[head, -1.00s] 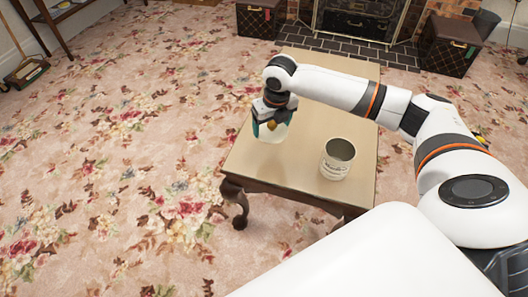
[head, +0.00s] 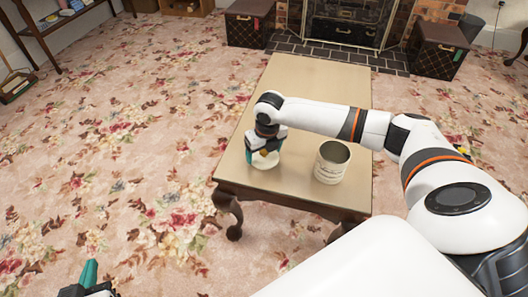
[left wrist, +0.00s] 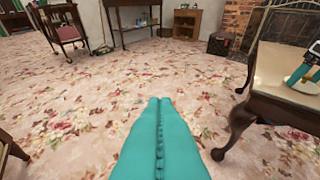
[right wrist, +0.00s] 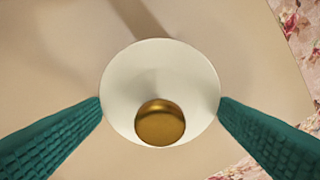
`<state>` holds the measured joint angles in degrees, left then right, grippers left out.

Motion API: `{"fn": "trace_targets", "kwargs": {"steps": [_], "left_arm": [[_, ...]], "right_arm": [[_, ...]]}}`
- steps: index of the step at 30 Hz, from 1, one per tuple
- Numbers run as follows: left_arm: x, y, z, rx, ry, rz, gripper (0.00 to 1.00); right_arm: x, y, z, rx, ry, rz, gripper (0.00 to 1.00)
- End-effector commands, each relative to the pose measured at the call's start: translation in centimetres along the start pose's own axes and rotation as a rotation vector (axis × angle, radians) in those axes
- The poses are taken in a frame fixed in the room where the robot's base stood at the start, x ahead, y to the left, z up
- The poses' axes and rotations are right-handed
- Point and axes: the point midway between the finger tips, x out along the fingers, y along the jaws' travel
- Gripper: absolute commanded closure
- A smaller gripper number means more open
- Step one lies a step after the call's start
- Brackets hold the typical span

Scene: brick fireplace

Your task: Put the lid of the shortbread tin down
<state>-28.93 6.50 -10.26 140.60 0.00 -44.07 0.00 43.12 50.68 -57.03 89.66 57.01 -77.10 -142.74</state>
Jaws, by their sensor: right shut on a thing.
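The shortbread tin (head: 332,163), cream with dark lettering, stands upright and open-topped on the wooden table. Its lid (right wrist: 125,85), a round cream disc with a gold knob (right wrist: 160,123), is held by its rim between the teal fingers of my right gripper (right wrist: 160,105). In the head view the lid (head: 264,163) is left of the tin, apart from it, low over the near left part of the tabletop. I cannot tell whether it touches the wood. My left gripper (left wrist: 160,105) has its teal fingers together, empty, away from the table over the carpet.
The tabletop (head: 310,85) is bare behind my right arm. Its left edge is close to the lid. Dark trunks (head: 250,24) (head: 438,45) flank the brick fireplace at the back. Floral carpet surrounds the table.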

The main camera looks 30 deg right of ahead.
Motion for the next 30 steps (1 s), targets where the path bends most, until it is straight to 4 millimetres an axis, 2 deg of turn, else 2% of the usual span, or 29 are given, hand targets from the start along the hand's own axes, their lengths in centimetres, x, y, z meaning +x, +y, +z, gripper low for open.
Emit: {"fn": "trace_targets", "kwargs": {"steps": [11, 12, 14, 21, 25, 30], "left_arm": [[-0.1, 0.0, -0.2, 0.000, 0.014, 0.001, 1.00], [-0.1, 0.0, -0.2, 0.000, 0.017, 0.001, 1.00], [-0.1, 0.0, -0.3, 0.000, 0.016, 0.001, 1.00], [0.0, 0.0, -0.3, 0.000, 0.016, 0.001, 1.00], [-0.1, 0.0, -0.1, 0.000, 0.013, 0.001, 1.00], [-1.0, 0.5, -2.5, -0.001, 0.168, 0.011, 1.00]], "right_arm": [[0.3, 0.0, 0.1, 0.000, -0.001, 0.000, 0.39], [0.3, 0.0, 0.1, 0.000, 0.000, 0.000, 0.10], [0.3, 0.0, 0.1, 0.000, 0.000, 0.000, 0.01], [0.2, 0.0, 0.0, 0.000, 0.000, 0.000, 0.00], [-0.5, 0.0, -0.1, 0.001, 0.001, 0.001, 0.00], [-2.4, 0.0, -0.1, 0.001, 0.003, 0.000, 0.00]]}}
